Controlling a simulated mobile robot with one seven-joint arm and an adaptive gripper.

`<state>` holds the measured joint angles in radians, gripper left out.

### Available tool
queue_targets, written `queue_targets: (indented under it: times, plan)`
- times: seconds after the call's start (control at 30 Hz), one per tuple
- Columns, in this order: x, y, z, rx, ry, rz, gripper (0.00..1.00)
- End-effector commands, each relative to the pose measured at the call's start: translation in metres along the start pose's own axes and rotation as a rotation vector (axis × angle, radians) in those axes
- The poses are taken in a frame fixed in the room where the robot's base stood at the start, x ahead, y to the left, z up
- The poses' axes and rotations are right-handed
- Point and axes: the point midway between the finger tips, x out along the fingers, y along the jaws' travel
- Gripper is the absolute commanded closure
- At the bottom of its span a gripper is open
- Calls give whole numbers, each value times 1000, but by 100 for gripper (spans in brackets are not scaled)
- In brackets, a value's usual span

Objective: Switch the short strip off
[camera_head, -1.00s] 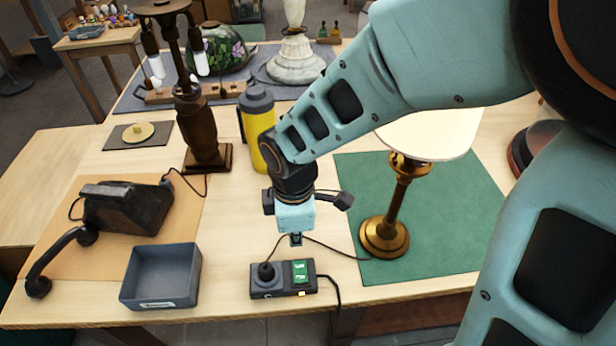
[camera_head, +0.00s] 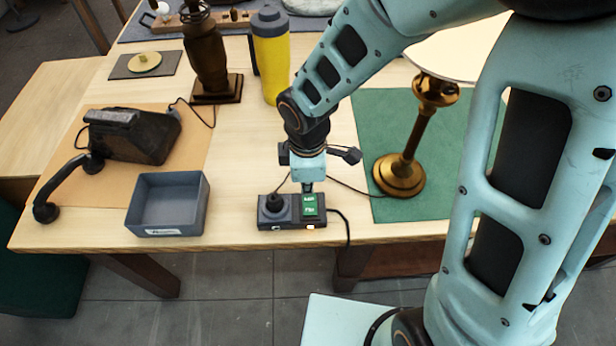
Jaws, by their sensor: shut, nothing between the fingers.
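The short strip (camera_head: 290,222) is a dark grey block at the front edge of the table. A round black plug (camera_head: 274,203) sits in its left half, and a green rocker switch (camera_head: 310,204) is on its right half. A small light shows on its front face below the switch. My gripper (camera_head: 307,187) points down with its fingers shut, right at the back edge of the green switch. I cannot tell whether the fingertips touch it.
A grey tray (camera_head: 168,232) and a black telephone (camera_head: 130,135) lie to the left. A brass lamp (camera_head: 400,172) stands on a green mat (camera_head: 440,200) to the right. A yellow bottle (camera_head: 271,60) and a dark brown lamp base (camera_head: 207,60) stand behind. Cords run from the strip.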

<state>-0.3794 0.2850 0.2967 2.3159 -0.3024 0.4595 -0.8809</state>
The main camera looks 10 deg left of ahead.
Motion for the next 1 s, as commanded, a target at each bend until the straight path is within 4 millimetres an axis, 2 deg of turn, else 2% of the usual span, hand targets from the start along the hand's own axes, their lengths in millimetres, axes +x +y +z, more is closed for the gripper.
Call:
queue_targets:
  times: [0.03,0.3,0.83,1.0]
  plan:
    - [12,-1,0,-1,0,0,100]
    - [35,0,0,-1,0,1,100]
    - [40,0,0,-1,0,1,100]
    - [48,3,0,1,-1,-9,100]
